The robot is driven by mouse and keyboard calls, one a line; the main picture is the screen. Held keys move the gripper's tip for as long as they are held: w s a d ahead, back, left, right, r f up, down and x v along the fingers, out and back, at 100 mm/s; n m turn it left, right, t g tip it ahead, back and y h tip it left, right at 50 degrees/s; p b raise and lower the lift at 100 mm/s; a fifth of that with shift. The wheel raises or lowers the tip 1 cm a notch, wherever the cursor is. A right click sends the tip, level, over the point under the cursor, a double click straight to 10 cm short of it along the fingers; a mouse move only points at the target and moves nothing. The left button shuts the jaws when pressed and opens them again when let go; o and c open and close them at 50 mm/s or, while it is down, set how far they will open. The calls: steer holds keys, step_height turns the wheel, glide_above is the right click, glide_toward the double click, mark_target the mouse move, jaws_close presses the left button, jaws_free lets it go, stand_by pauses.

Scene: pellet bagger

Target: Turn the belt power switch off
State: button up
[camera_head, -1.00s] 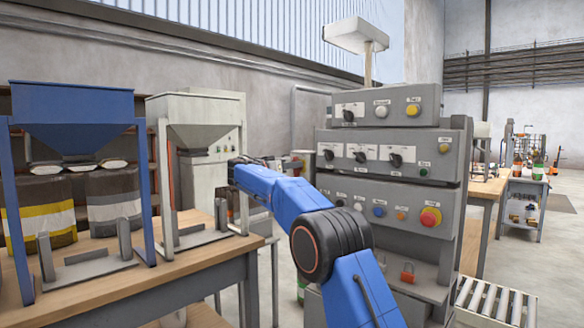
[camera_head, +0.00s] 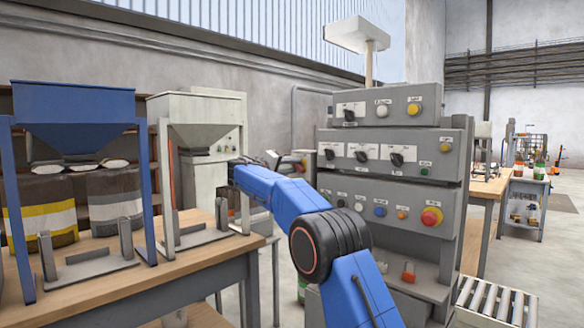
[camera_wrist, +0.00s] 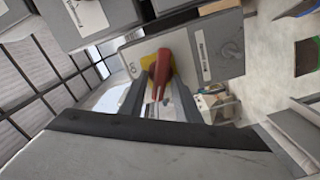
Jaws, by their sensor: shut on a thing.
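A red switch handle (camera_wrist: 160,69) on a yellow plate (camera_wrist: 148,60) shows in the wrist view, on a light grey box front. My gripper (camera_wrist: 156,100) is shut on this handle, with a finger on either side of it. The handle stands slightly tilted in the picture. I cannot read a label that names it as the belt power switch. In the head view my gripper is small, beyond my blue arm, and its hold on the handle cannot be made out there.
A grey control cabinet (camera_head: 388,165) with several knobs and buttons stands right of my arm. A blue hopper (camera_head: 75,115) and a grey hopper stand on a wooden table (camera_head: 130,278) at the left. A roller conveyor (camera_head: 497,303) is at the lower right.

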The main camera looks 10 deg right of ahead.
steer(key=n, duration=0.5)
steer(key=shift+a+f, duration=0.1)
steer(key=shift+f, duration=0.1)
steer(key=shift+n, duration=0.3)
steer(key=o, duration=0.7)
steer(key=shift+a, duration=0.1)
steer(key=v, duration=1.7)
steer(key=shift+a, duration=0.1)
steer(key=shift+s, duration=0.1)
